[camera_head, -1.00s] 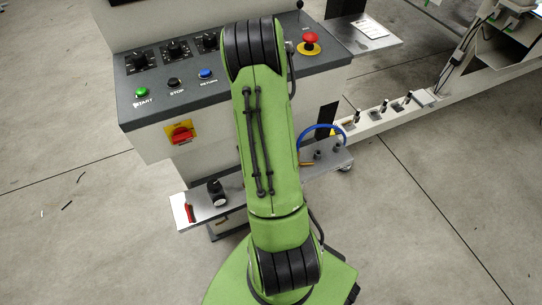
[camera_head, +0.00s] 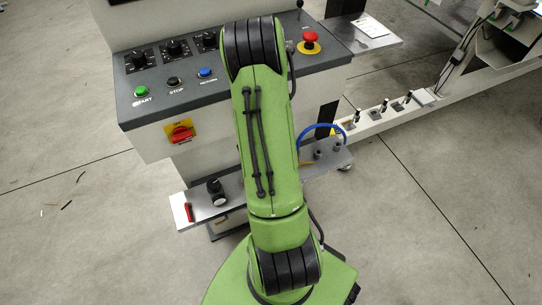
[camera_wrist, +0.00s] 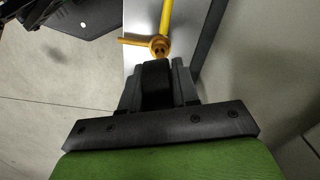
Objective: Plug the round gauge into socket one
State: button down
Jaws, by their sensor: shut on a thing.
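My gripper (camera_wrist: 158,80) shows in the wrist view, its dark fingers shut on a dark block-like thing (camera_wrist: 154,85). Most of this thing is hidden, and I cannot tell whether it is the round gauge. A brass-coloured fitting (camera_wrist: 160,46) with a side arm lies just past the fingertips, with a yellow rod (camera_wrist: 166,18) beyond it. I cannot tell whether the fitting touches the held thing. In the head view my green arm hides the gripper. Two short grey posts (camera_head: 337,147) stand on the shelf at right; I see no socket number.
A metal shelf (camera_head: 235,186) runs below the control console (camera_head: 210,95). A black cylinder (camera_head: 216,187) and a red-handled item (camera_head: 188,212) are on its left end. A blue hose (camera_head: 318,127) arches over its right end. A rail (camera_head: 425,97) carries several small fixtures.

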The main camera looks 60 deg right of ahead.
jog(key=shift+f+b, duration=1.75)
jog(key=shift+f, duration=0.2)
jog(key=c, duration=0.8)
grip_release()
jog(key=shift+o, duration=0.2)
jog(key=shift+r, duration=0.15)
notch_tip(320, 180, up, 16)
jog(key=p, duration=0.6)
jog(key=shift+f, duration=0.2)
jog(key=w+a+r+n+t+p, duration=0.1)
jog(key=w+a+r+n+p, duration=0.1)
jog(key=a+r, duration=0.25)
jog(key=w+a+r+n+t+p, duration=0.1)
jog(key=w+a+r+n+p, duration=0.15)
jog(key=r, duration=0.35)
jog(key=s+a+r+n+t+p, duration=0.1)
jog(key=s+a+r+n+p, duration=0.2)
jog(key=s+a+r+n, duration=0.2)
jog(key=s+a+r+n+t+p, duration=0.2)
jog(key=s+a+r+n+p, duration=0.1)
jog(key=a+r+n, duration=0.7)
jog(key=s+a+r, duration=0.1)
jog(key=a+r, duration=0.2)
jog(key=a, duration=0.1)
jog(key=shift+s+a+r+n+t+p, duration=0.3)
jog(key=shift+s+r+n+p, duration=0.05)
jog(key=shift+r, duration=0.05)
